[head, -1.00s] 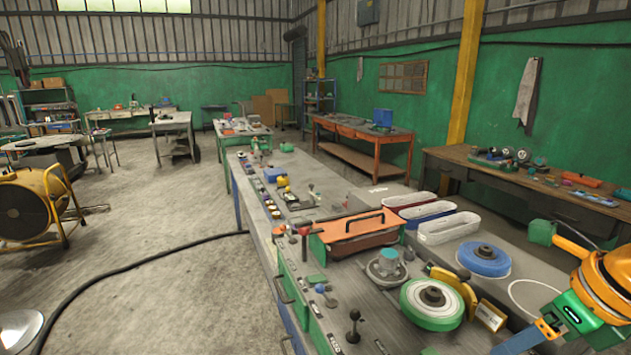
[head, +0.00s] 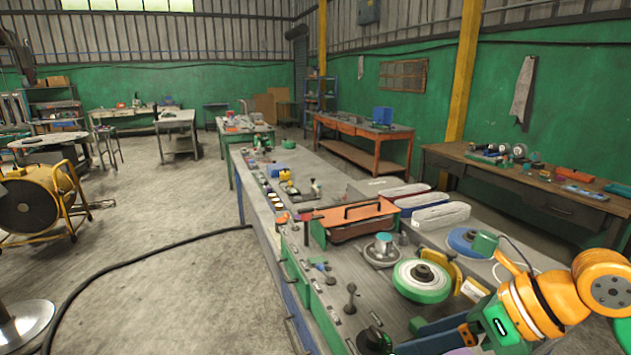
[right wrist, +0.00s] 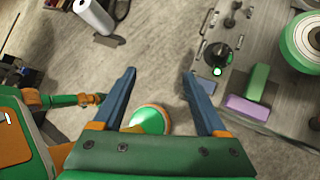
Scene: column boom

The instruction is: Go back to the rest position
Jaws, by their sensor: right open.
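My right gripper (head: 406,337) is at the lower right of the head view, its blue fingers pointing left past the near end of the long grey bench (head: 330,325). In the right wrist view the gripper (right wrist: 159,74) has its two blue fingers wide apart with nothing between the tips. The concrete floor shows beyond and between them, and the bench's control panel (right wrist: 222,30) lies to their right. My left gripper is not seen in the head view, nor can I make it out in the right wrist view.
The bench holds a green-rimmed wheel (head: 422,281), an orange-lidded box (head: 355,222), a black-knobbed lever (head: 351,298) and several oval trays. A yellow drum fan (head: 32,203) stands at the left. A black cable (head: 130,265) crosses the otherwise open floor left of the bench.

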